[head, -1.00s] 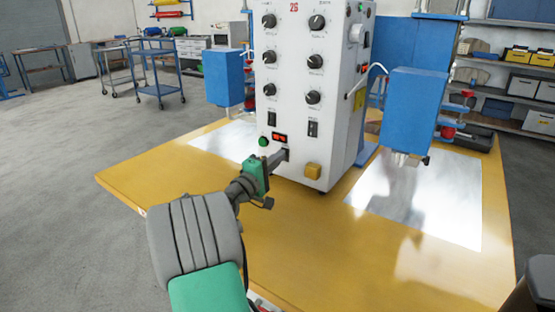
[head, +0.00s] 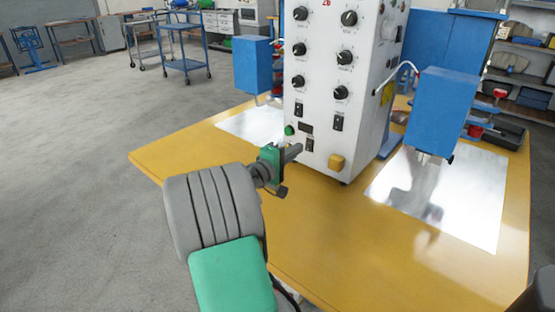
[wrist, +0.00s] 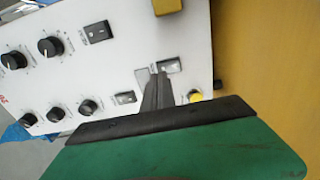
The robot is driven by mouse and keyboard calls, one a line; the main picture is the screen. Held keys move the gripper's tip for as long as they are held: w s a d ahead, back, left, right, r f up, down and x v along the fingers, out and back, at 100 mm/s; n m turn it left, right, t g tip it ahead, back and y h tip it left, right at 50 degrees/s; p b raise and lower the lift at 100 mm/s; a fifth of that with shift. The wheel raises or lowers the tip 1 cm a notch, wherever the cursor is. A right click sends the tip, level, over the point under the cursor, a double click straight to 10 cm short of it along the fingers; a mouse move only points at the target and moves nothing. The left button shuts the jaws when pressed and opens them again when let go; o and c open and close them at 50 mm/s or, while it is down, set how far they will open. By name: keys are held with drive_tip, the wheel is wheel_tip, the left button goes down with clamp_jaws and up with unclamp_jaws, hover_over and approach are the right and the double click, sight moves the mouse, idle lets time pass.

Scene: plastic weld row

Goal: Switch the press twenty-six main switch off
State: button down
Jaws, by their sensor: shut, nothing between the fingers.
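The press is a white control cabinet (head: 318,78) marked with a red 26, standing on a yellow table. A green lamp (head: 289,130) sits left of the window. My gripper (head: 297,150) is shut and empty, its tips just left of the switch in the head view. In the wrist view the shut fingers (wrist: 157,74) point at the panel beside the switch (wrist: 168,66) and partly cover the window. I cannot tell the switch's lever position or whether the tips touch.
Several black knobs and two black rockers (head: 337,123) sit higher on the panel. A yellow box-shaped button (head: 336,162) is right of the switch. Blue press heads (head: 440,110) flank the cabinet. The yellow table's (head: 330,225) front is clear.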

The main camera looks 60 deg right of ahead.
drive_tip(key=w+a, duration=0.1)
drive_tip(key=a, duration=0.8)
drive_tip(key=shift+w+a+r+p, duration=0.25)
drive_tip(key=shift+w+a+p, duration=0.1)
drive_tip(key=shift+p, duration=0.05)
drive_tip(key=w+a+r+t+y+p, duration=0.1)
drive_tip(key=w+a+t+y+p, duration=0.1)
drive_tip(key=w+a+y+p, duration=0.4)
drive_tip(key=w+a+r+m+t+y+p, duration=0.1)
drive_tip(key=a+t+p, duration=0.2)
drive_tip(key=a, duration=0.5)
drive_tip(key=w+a+r+t+y+p, duration=0.1)
drive_tip(key=w+a+t+y+p, duration=0.1)
drive_tip(key=w+a+y+p, duration=0.45)
drive_tip(key=s+a+r+n+y+p, duration=0.1)
drive_tip(key=s+a+r+y+p, duration=0.1)
drive_tip(key=a, duration=0.9)
drive_tip(key=s+a+r+n+y+p, duration=0.2)
drive_tip(key=s+a, duration=0.5)
drive_tip(key=a, duration=0.5)
drive_tip(key=shift+a+r+g+p, duration=0.15)
drive_tip(key=shift+r+g+p, duration=0.2)
drive_tip(key=shift+r, duration=0.55)
